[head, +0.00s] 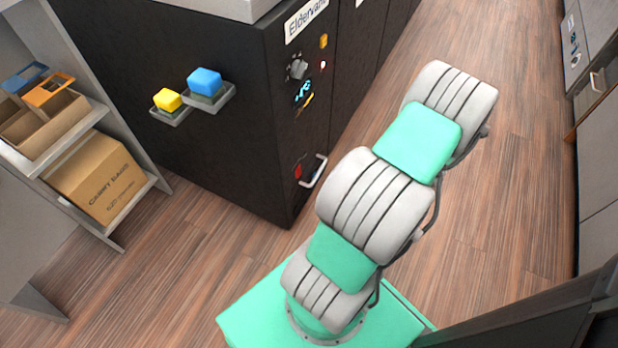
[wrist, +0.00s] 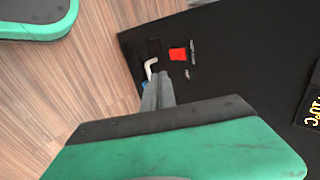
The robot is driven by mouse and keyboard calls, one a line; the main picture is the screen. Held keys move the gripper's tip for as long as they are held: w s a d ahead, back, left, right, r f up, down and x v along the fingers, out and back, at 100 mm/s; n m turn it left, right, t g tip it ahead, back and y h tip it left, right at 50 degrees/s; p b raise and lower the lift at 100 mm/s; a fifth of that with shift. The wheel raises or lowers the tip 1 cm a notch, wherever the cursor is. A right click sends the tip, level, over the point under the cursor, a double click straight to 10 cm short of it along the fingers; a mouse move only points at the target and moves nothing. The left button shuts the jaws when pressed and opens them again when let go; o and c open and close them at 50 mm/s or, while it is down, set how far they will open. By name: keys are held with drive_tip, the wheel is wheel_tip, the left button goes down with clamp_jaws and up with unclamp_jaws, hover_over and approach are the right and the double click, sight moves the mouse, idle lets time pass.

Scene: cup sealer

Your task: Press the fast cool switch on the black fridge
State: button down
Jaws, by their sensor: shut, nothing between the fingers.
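The red switch also shows in the wrist view (wrist: 178,54), beside a pale handle (wrist: 152,66). No readable label shows which control is the fast cool switch. My gripper (wrist: 158,82) is shut and empty, its tips pointing toward the panel just below the red switch and handle in that picture. The head view does not show my gripper.
A blue block (head: 204,81) and a yellow block (head: 167,99) sit on small brackets on the fridge's side. Shelves with a cardboard box (head: 97,178) stand at the left. Grey cabinets (head: 598,150) line the right. Wooden floor (head: 520,200) is open between.

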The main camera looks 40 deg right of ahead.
sight(298, 171)
drive_tip(key=w+r+b+x, duration=0.2)
drive_tip(key=b+x, duration=0.3)
drive_tip(key=x, duration=0.8)
drive_tip(key=shift+a, duration=0.35)
drive_tip(key=shift+f, duration=0.1)
